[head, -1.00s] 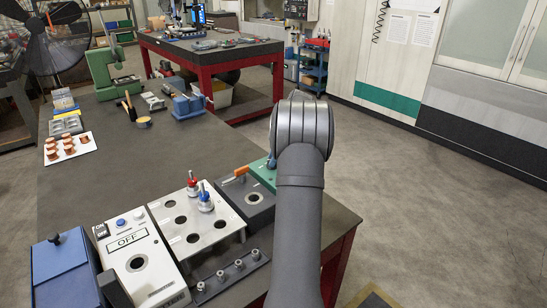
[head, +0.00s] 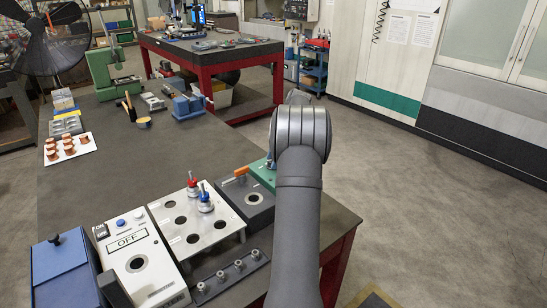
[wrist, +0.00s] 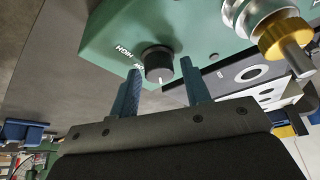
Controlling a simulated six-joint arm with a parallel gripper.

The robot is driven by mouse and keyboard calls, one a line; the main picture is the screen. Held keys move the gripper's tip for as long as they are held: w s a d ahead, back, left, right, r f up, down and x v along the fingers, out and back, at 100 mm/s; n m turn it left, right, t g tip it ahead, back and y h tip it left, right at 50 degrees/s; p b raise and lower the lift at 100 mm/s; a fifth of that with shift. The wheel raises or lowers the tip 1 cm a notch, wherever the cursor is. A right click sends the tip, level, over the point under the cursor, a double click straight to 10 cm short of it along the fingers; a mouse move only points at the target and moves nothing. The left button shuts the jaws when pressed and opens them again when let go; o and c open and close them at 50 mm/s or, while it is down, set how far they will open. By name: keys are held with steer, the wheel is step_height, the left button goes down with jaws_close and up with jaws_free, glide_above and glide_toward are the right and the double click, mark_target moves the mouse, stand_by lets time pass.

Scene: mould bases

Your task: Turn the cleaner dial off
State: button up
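The green cleaner box (head: 262,176) stands at the table's right edge in the head view, partly hidden by my arm. In the wrist view the cleaner's green face (wrist: 200,30) fills the top. Its black round dial (wrist: 158,62) has a white mark at its lower edge in the picture. The word HIGH is printed left of the dial; another label beside it is partly hidden. My gripper (wrist: 160,66) is open. Its two blue fingers lie on either side of the dial in the picture, with gaps. I cannot tell whether they reach the dial's depth.
A silver and gold fitting (wrist: 285,35) is close to the right of the dial. Beside the cleaner are a dark box with an orange handle (head: 258,210), a white panel with holes (head: 222,226) and a white OFF box (head: 160,258). The table's middle (head: 150,170) is clear.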

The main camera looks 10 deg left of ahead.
steer(key=shift+o, duration=0.5)
steer(key=shift+r, duration=0.1)
steer(key=v, duration=1.1)
steer(key=shift+r, duration=0.4)
steer(key=shift+d+f, duration=0.1)
steer(key=shift+d, duration=0.05)
steer(key=x, duration=1.1)
steer(key=shift+f, duration=0.35)
steer(key=shift+a, duration=0.2)
